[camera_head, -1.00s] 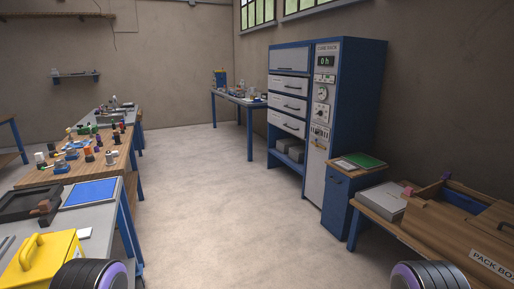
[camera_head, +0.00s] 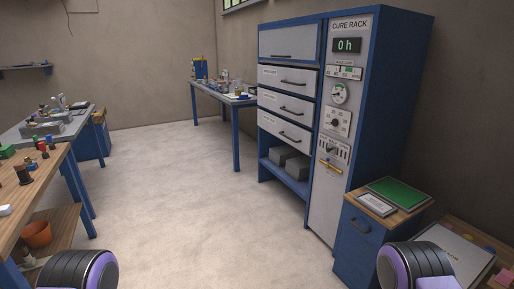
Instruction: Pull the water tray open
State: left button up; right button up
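The blue CURE RACK cabinet (camera_head: 411,110) stands at the right, with a display reading 0 h. Its left side has a closed top door (camera_head: 290,42) and three grey-white drawer fronts with dark handles: upper (camera_head: 275,76), middle (camera_head: 275,100) and lower (camera_head: 272,124). All three look shut. Their small labels are too small to read, so I cannot tell which is the water tray. Below is an open shelf with grey blocks (camera_head: 297,166). Only black and purple parts of my arms show at the bottom edge; both grippers are out of view.
A small blue cabinet (camera_head: 352,240) with a green mat on top stands right of the rack. A blue-legged table (camera_head: 236,140) stands at the back. The floor (camera_head: 180,200) between is clear.

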aim_at(301, 137)
jog(key=i, duration=3.95)
jog(key=z, duration=1.5)
